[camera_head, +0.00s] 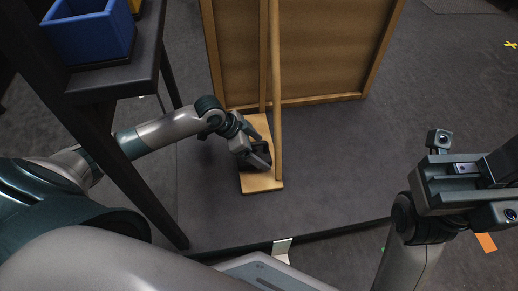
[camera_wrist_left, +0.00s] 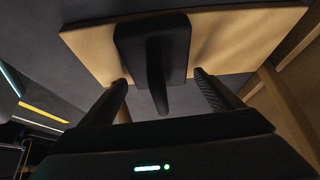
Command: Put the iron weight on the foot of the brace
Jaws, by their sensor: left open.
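The iron weight (camera_wrist_left: 152,48) is a black block with an upright bar handle. In the left wrist view it rests on the foot of the brace (camera_wrist_left: 90,48), a flat pale wooden board. The board also shows in the head view (camera_head: 262,185), with wooden uprights rising from it. My left gripper (camera_wrist_left: 160,90) is open, its fingers apart on either side of the handle. In the head view the left gripper (camera_head: 258,158) is low over the board and hides most of the weight. My right gripper (camera_head: 470,185) is far right, away from the board; its fingers are not clear.
A large wooden framed panel (camera_head: 300,45) stands behind the brace. A dark shelf (camera_head: 120,85) at the left holds a blue bin (camera_head: 90,40), close to my left arm. The dark floor (camera_head: 330,180) right of the board is clear.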

